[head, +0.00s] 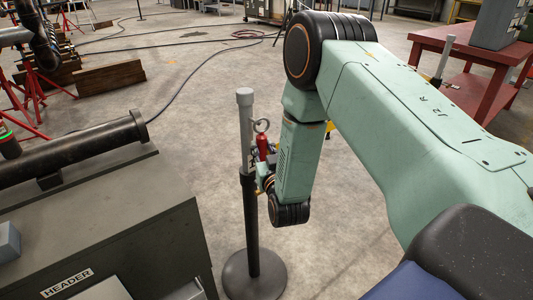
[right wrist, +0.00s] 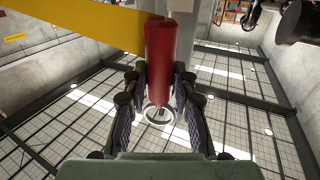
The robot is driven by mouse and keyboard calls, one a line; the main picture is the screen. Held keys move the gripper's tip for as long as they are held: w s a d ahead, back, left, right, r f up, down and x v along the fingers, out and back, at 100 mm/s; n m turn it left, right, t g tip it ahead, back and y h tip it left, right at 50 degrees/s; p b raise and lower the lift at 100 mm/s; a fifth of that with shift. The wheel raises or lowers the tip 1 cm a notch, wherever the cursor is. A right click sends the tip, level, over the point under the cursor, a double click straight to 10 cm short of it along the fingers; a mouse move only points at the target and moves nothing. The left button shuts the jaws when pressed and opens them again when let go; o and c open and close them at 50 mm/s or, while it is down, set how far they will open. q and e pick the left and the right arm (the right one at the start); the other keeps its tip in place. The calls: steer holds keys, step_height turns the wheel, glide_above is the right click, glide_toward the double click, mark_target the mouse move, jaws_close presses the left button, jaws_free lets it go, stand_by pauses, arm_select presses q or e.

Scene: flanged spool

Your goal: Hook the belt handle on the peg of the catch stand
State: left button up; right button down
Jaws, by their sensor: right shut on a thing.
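The catch stand (head: 246,135) is upright, with a grey upper post, a black lower pole and a round base. The red belt handle (head: 263,144) has a metal ring on top and is upright, just right of the post. In the right wrist view the red handle (right wrist: 166,60) is between the fingers, with the ring (right wrist: 158,115) beyond them. My right gripper (head: 265,168) is shut on the handle, partly hidden by my arm. I cannot make out the peg or tell whether the ring is around it. My left gripper is not in view.
A yellow band (right wrist: 70,32) crosses the right wrist view beside the handle. A grey cabinet marked HEADER (head: 130,235) with a dark pipe (head: 80,150) stands left of the stand. A red table (head: 470,65) is at the back right. The floor behind the stand has hoses.

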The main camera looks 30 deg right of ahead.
steer(key=shift+w+a+f+b, duration=0.1)
steer(key=shift+w+b, duration=0.35)
steer(key=shift+w, duration=0.45)
steer(key=shift+w+f+b, duration=0.3)
steer(key=shift+w+f, duration=0.1)
steer(key=shift+w, duration=0.15)
steer(key=c, duration=1)
jaws_free()
steer(key=v, duration=1.2)
steer(key=shift+a+f, duration=0.1)
